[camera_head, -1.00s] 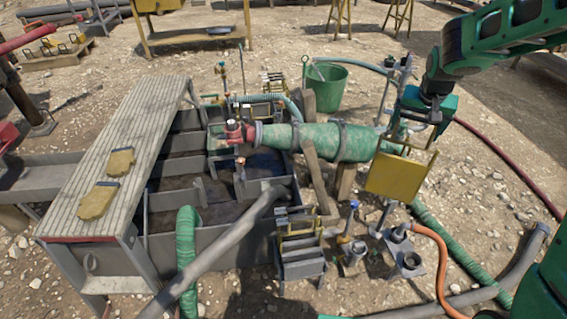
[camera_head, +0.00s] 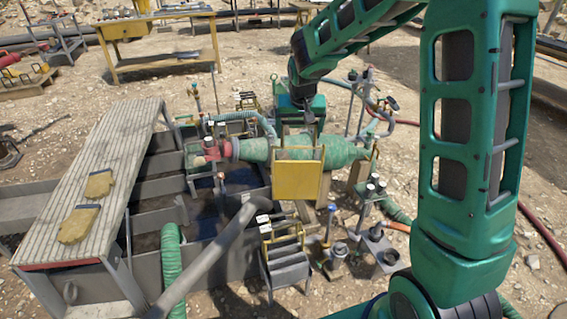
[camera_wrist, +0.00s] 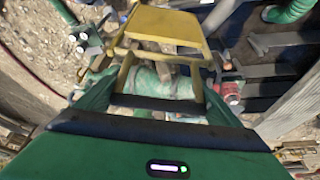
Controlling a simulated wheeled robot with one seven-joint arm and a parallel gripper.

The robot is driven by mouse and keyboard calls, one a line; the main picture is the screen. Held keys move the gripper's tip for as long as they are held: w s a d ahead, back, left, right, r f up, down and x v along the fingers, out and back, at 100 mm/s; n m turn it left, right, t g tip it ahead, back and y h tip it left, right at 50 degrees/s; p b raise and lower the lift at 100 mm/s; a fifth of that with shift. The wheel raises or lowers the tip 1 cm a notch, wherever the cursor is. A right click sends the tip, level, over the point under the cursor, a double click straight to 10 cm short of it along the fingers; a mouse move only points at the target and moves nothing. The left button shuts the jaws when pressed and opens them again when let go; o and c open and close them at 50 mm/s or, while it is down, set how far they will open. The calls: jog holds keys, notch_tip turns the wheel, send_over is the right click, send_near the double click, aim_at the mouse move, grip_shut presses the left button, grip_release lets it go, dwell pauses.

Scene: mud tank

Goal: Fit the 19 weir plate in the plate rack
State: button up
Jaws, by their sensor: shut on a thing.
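My gripper (camera_head: 311,128) is shut on the handle of a yellow weir plate (camera_head: 298,180), which hangs below it. In the wrist view the plate (camera_wrist: 166,24) is beyond the gripper (camera_wrist: 157,103), with its yellow handle arms running back to the jaws. No number is readable on it. The grey plate rack (camera_head: 287,275) stands on the ground beside the tank, below and slightly left of the held plate. It holds plates with yellow handles and white tags (camera_head: 263,219). The plate is raised clear of the rack. The rack's far slots are partly hidden.
A green cylindrical vessel (camera_head: 345,151) lies behind the held plate. A thick grey pipe (camera_head: 215,255) slopes just left of the rack. Posts and fittings (camera_head: 335,256) stand close on its right. A slatted walkway with gloves (camera_head: 85,220) crosses the tank at left.

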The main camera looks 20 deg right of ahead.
jog(key=shift+a, duration=0.15)
jog(key=s+a+f+n+y, duration=0.1)
jog(key=s+a+f+n, duration=0.25)
jog(key=s+a, duration=0.45)
notch_tip(320, 180, down, 22)
jog(key=s+d, duration=0.1)
jog(key=d, duration=0.1)
jog(key=shift+s+r, duration=0.2)
jog(key=shift+s, duration=0.05)
dwell(0.8)
jog(key=shift+s+r, duration=0.1)
jog(key=shift+s, duration=0.05)
dwell(0.5)
dwell(0.3)
